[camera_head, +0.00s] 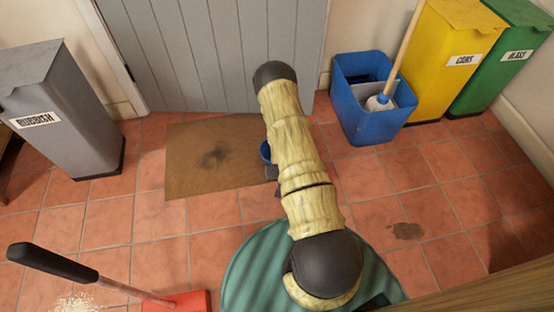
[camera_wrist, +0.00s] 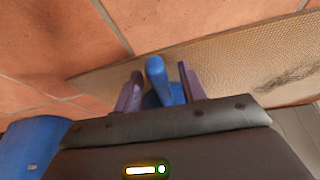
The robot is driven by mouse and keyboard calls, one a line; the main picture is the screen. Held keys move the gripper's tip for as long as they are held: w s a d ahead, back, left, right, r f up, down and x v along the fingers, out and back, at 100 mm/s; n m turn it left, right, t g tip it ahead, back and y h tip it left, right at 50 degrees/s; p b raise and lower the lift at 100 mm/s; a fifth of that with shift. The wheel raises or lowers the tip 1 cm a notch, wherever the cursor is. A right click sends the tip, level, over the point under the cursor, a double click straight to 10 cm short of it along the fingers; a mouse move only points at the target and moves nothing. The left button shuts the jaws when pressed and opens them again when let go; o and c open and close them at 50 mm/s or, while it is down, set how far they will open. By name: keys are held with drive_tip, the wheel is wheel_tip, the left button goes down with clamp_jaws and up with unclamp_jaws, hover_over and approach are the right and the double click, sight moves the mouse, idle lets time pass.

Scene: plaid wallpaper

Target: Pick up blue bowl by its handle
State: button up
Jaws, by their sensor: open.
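The blue bowl (camera_head: 265,151) is mostly hidden behind my arm in the head view, with only a small blue part showing at the right side of the brown mat. In the wrist view its blue handle (camera_wrist: 155,72) points up between the two fingers of my gripper (camera_wrist: 159,80). The fingers are apart, with a visible gap on each side of the handle. The bowl's body is largely hidden behind my gripper's housing.
The brown mat (camera_head: 205,185) lies on red tiles before a grey door. A blue bin (camera_head: 360,126) holding a long-handled tool stands right, beside yellow (camera_head: 440,75) and green (camera_head: 505,70) bins. A grey rubbish bin (camera_head: 70,130) stands left. A red-headed tool (camera_head: 178,301) lies front left.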

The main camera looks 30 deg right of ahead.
idle(0.3)
clamp_jaws()
wheel_tip(320, 180, up, 10)
drive_tip(key=p, duration=0.6)
drive_tip(key=shift+p, duration=0.3)
drive_tip(key=shift+r, duration=0.1)
